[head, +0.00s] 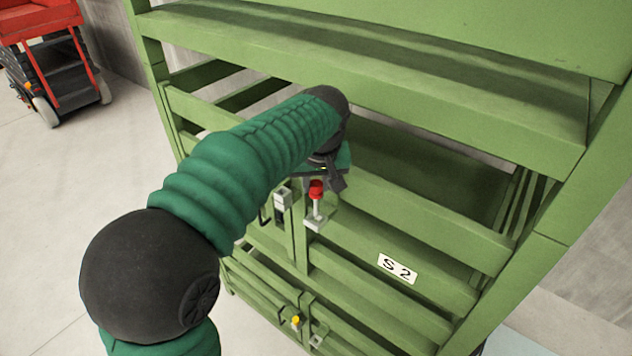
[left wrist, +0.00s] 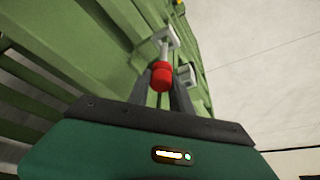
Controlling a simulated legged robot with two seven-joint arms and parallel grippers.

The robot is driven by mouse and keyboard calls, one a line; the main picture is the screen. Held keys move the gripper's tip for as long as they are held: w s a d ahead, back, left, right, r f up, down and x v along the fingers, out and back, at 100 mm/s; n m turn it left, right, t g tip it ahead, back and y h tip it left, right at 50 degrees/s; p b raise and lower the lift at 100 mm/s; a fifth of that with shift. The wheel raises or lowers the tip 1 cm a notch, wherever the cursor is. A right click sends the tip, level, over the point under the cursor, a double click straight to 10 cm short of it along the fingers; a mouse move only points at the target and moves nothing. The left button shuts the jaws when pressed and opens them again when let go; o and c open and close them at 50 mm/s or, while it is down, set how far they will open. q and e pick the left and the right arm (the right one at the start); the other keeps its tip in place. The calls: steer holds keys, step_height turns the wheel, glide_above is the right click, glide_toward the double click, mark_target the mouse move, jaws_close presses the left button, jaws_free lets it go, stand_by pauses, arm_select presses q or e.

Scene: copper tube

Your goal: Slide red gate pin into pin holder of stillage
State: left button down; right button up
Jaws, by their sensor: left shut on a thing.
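The red gate pin (head: 316,190) has a red knob on top and a pale metal shaft pointing down. My left gripper (head: 327,183) is at the knob and shut on the pin. In the left wrist view the red knob (left wrist: 161,76) sits between the dark fingers, its shaft leading away to a metal bracket. The pin holder (head: 314,222) is a grey metal bracket on the green stillage (head: 430,220). The shaft's lower end is at this bracket; I cannot tell how deep it sits. My right gripper is out of view.
A grey latch block (head: 282,198) is just left of the pin. A yellow pin (head: 295,322) is on the lower gate. A white S2 label (head: 397,268) is on the right gate. A red machine (head: 45,45) stands far left; the floor between is clear.

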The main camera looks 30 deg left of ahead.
mark_target(316, 202)
arm_select(q)
steer(key=shift+f+b, duration=2.95)
steer(key=shift+f, duration=0.75)
steer(key=c, duration=1.1)
jaws_free()
steer(key=shift+r, duration=0.1)
steer(key=shift+s+d+r, duration=0.1)
steer(key=shift+r, duration=0.25)
steer(key=b+v, duration=0.1)
steer(key=v, duration=1.4)
steer(key=shift+s+d+r+b, duration=0.1)
steer(key=shift+s+r+b, duration=0.05)
steer(key=shift+r+b, duration=0.25)
